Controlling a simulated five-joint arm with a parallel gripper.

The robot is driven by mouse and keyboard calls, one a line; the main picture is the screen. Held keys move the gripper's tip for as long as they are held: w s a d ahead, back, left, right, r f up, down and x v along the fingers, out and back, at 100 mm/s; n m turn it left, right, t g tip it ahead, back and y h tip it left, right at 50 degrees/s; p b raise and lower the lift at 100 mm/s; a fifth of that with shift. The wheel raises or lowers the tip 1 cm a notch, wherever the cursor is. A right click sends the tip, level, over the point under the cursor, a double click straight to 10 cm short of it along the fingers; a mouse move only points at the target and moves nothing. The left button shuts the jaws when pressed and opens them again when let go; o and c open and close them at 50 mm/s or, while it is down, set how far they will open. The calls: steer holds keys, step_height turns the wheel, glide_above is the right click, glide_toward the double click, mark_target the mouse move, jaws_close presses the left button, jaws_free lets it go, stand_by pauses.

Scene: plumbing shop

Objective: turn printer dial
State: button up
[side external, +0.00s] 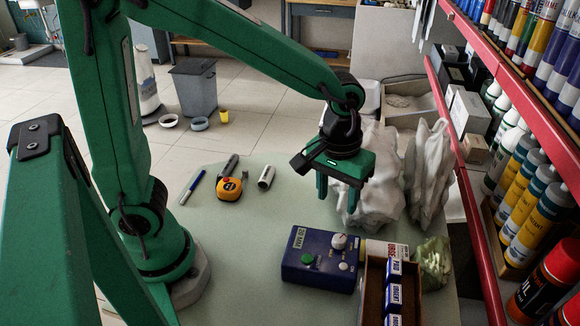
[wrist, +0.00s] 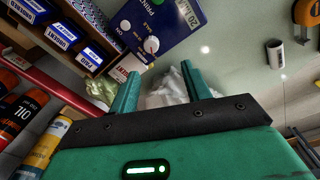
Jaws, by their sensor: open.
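The printer (side external: 320,275) is a dark blue box lying on the pale green table, front right of my arm. Its white dial (side external: 339,241) is at the top right of its face, with a smaller white knob and a green button nearby. In the wrist view the printer (wrist: 178,20) is at the top and the dial (wrist: 151,45) is just beyond my fingertips. My gripper (side external: 337,201) is open and empty, pointing down above the table, behind and above the printer, apart from the dial. Its two green fingers also show in the wrist view (wrist: 160,72).
A cardboard tray (side external: 372,295) of blue labelled boxes stands right of the printer. White plastic bags (side external: 375,180) stand close behind my gripper. A tape measure (side external: 229,189) lies to the left. A red shelf (side external: 470,195) with bottles lines the right. The table left of the printer is clear.

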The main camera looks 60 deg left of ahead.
mark_target(340, 238)
steer(key=shift+w+d+f+n+g, duration=0.25)
steer(key=shift+d+f+n+g, duration=0.05)
steer(key=shift+d+f, duration=0.7)
steer(key=shift+f, duration=3.85)
steer(key=c, duration=1)
